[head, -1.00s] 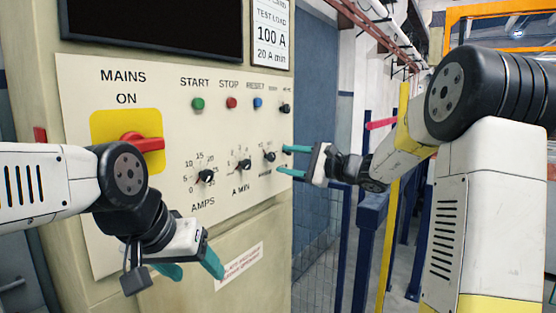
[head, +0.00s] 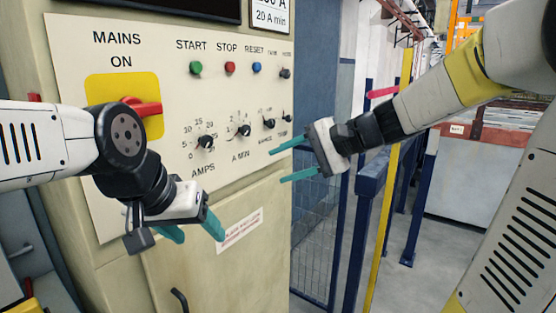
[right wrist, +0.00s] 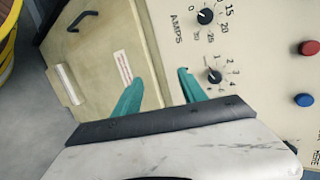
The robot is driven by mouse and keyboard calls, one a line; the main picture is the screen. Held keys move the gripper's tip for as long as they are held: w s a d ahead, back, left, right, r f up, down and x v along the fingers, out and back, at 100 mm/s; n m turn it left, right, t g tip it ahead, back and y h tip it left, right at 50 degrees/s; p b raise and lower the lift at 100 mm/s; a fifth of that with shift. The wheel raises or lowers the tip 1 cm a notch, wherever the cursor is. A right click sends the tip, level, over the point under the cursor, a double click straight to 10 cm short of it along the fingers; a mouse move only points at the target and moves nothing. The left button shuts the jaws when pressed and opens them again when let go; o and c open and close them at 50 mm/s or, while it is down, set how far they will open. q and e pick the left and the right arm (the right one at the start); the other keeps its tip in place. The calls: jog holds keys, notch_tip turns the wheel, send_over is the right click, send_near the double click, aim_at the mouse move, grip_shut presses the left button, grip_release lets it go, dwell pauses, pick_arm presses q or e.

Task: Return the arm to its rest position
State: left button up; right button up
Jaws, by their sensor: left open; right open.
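My right gripper (head: 282,160) is open and empty, its two teal fingers pointing left beside the right edge of the control panel (head: 150,185), apart from the knobs. In the right wrist view its fingers (right wrist: 160,95) are spread with nothing between them, with the panel's knobs and the cabinet door beyond. My left gripper (head: 195,232) is open, pointing down in front of the panel's lower left.
The panel carries a red mains switch (head: 142,107) on a yellow plate, green, red and blue buttons, and several black knobs. A cabinet door with a black handle (head: 180,300) is below. Blue posts, mesh and a yellow post (head: 385,220) stand at right. Floor shows beyond.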

jog(key=s+d+f+n+h, duration=0.3)
jog(key=s+d+h, duration=0.1)
jog(key=s+d, duration=0.2)
jog(key=s+d+f+n+t+h, duration=0.1)
jog(key=s+d+f+n+h, duration=0.3)
jog(key=s, duration=0.5)
jog(key=shift+d+f+h, duration=0.2)
jog(key=shift+d+h, duration=0.4)
jog(key=shift+d, duration=0.4)
